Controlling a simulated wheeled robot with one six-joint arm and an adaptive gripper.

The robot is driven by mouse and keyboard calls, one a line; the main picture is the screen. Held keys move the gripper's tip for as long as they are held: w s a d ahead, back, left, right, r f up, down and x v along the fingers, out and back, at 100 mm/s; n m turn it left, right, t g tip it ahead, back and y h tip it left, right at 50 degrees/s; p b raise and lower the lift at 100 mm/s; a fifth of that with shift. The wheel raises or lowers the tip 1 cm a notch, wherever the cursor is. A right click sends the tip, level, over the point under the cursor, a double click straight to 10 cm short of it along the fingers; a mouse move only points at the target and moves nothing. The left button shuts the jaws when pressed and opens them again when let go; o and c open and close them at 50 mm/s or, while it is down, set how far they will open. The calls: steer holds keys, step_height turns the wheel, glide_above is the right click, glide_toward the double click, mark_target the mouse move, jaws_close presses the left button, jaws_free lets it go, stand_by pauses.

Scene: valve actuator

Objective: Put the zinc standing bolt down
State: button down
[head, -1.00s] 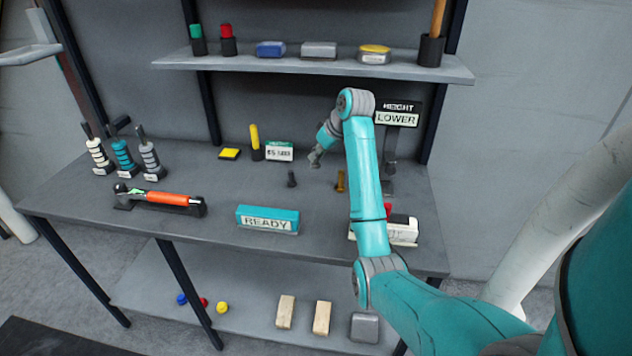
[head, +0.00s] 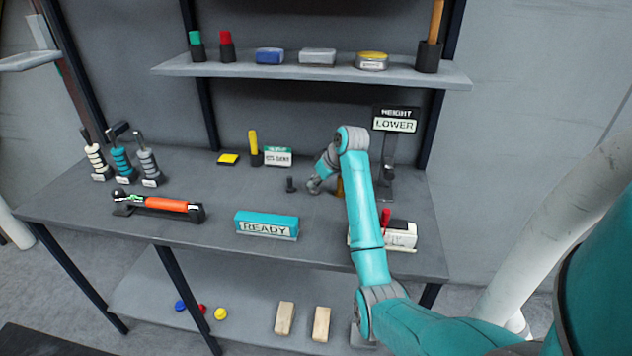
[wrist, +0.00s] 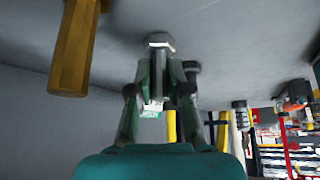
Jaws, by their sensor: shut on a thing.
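The zinc bolt (wrist: 160,41) is a light grey piece with a hex end, between my gripper's fingertips in the wrist view. My gripper (wrist: 157,75) is shut on it. In the head view my gripper (head: 314,187) is low at the bench top, between a dark standing bolt (head: 290,186) and a brass standing bolt (head: 340,186). The zinc bolt is too hidden to make out in the head view. The hex end is close to the bench surface; I cannot tell whether it touches.
In the wrist view the brass bolt (wrist: 75,55) is close at left and the dark bolt (wrist: 192,70) just behind the fingers. A HEIGHT sign (head: 395,120) reads LOWER. The READY block (head: 267,225) stands in front. Bench (head: 220,205) is clear left of the dark bolt.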

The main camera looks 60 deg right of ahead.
steer(key=c, duration=1.1)
jaws_free()
steer(key=v, duration=1.2)
